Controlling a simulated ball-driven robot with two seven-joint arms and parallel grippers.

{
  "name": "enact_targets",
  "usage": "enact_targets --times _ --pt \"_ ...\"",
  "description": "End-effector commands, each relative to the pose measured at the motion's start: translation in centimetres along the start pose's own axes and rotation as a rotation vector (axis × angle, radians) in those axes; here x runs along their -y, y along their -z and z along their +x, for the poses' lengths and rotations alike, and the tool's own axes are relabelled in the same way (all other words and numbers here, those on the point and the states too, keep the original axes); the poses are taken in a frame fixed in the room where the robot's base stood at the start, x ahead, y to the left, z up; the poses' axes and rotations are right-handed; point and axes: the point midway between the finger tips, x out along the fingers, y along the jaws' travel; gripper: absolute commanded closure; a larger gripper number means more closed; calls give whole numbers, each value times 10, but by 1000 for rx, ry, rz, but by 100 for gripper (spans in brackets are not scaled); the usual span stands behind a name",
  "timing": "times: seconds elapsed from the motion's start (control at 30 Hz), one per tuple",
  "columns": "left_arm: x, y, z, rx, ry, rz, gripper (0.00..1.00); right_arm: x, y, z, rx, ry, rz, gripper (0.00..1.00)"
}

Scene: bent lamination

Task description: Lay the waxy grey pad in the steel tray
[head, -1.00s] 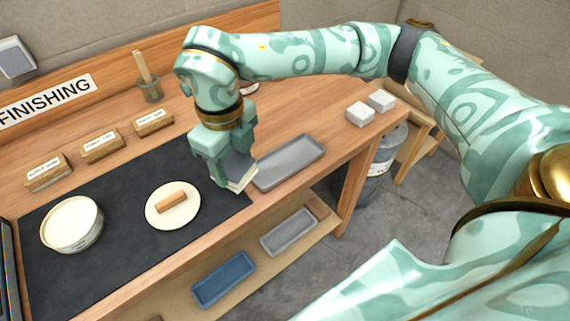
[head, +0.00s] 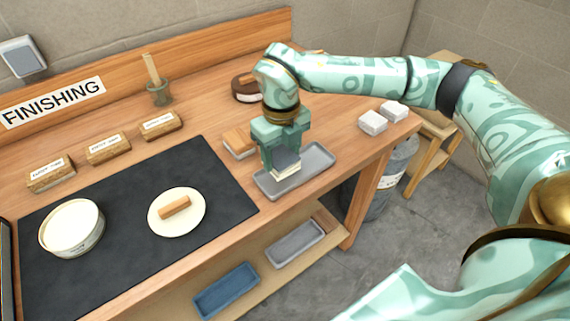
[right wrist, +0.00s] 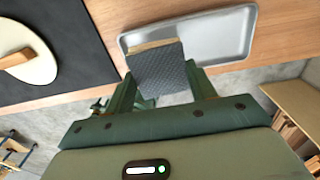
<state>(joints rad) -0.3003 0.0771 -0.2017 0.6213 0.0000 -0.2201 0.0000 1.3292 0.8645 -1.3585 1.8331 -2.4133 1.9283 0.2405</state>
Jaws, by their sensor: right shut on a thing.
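My right gripper (head: 283,166) is shut on the waxy grey pad (head: 286,163), a dark grey block with a pale layer along its lower edge. The pad (right wrist: 158,70) sits between the fingers in the right wrist view, its dark textured face showing. The gripper holds it over the left part of the steel tray (head: 318,157), a shallow grey tray on the bench top. The tray (right wrist: 228,35) is otherwise empty where it shows. I cannot tell whether the pad touches the tray floor. My left gripper is not in view.
A wood-topped block (head: 240,142) stands just left of the tray. A black mat (head: 120,235) carries a white tub (head: 72,228) and a round cream plate (head: 177,211). Two white blocks (head: 372,122) lie to the right. Grey and blue trays (head: 226,290) sit on the lower shelf.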

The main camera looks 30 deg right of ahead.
Motion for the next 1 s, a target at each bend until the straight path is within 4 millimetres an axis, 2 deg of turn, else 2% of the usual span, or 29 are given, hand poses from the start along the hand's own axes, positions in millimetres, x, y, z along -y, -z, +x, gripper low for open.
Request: enact_targets --times 0.13,0.27,0.63,0.67,0.73,1.0 --pt "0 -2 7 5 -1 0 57 15 -4 21 -5 1 5 63" --pt "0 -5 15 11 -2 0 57 13 -3 46 -6 0 1 63" --pt "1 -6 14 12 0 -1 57 13 -4 50 -1 1 1 63" --pt "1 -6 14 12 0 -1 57 13 -4 50 -1 1 0 42" --pt "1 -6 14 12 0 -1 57 13 -4 50 -1 1 0 23" --pt "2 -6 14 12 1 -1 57 13 -4 49 -1 1 0 23"
